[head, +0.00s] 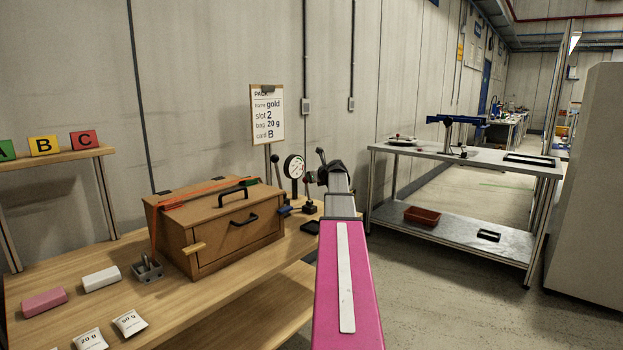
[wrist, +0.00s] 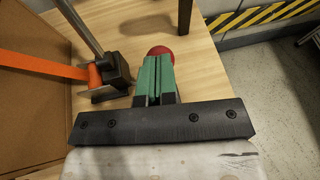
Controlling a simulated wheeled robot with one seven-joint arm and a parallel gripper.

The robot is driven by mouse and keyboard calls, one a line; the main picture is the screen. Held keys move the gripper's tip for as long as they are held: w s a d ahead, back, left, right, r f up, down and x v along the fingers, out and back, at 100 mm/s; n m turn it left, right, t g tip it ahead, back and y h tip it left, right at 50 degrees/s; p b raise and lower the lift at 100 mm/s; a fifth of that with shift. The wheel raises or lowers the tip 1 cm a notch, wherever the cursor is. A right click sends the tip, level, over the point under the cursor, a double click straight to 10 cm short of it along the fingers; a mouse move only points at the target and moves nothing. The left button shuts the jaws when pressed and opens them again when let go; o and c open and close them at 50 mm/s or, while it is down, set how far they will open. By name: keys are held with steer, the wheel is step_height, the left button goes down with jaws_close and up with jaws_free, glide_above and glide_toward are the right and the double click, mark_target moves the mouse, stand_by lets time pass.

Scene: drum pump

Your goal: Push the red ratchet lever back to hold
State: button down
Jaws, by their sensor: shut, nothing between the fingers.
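A round red knob (wrist: 160,52) shows just beyond my gripper's fingertips in the wrist view, partly hidden by them. I cannot tell whether they touch. A red spot (head: 307,177) shows beside my gripper in the head view, above a small dark base. My gripper (wrist: 155,62) has green fingers, which are shut with nothing between them. To their left, an orange strap (wrist: 40,66) runs into a dark ratchet body (wrist: 108,78) with a grey bar rising from it. In the head view my arm hides part of this area.
A wooden box (head: 215,225) with a black handle and an orange strap stands on the bench left of my arm. A dial gauge (head: 294,167) stands behind. Packets and blocks lie at the front left. A metal table (head: 460,160) stands to the right, past a floor gap.

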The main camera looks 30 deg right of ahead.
steer(key=w+r+v, duration=0.1)
steer(key=r+v, duration=0.1)
steer(key=v, duration=1.1)
steer(key=shift+s+r, duration=0.35)
steer(key=shift+r, duration=0.15)
steer(key=shift+a, duration=0.1)
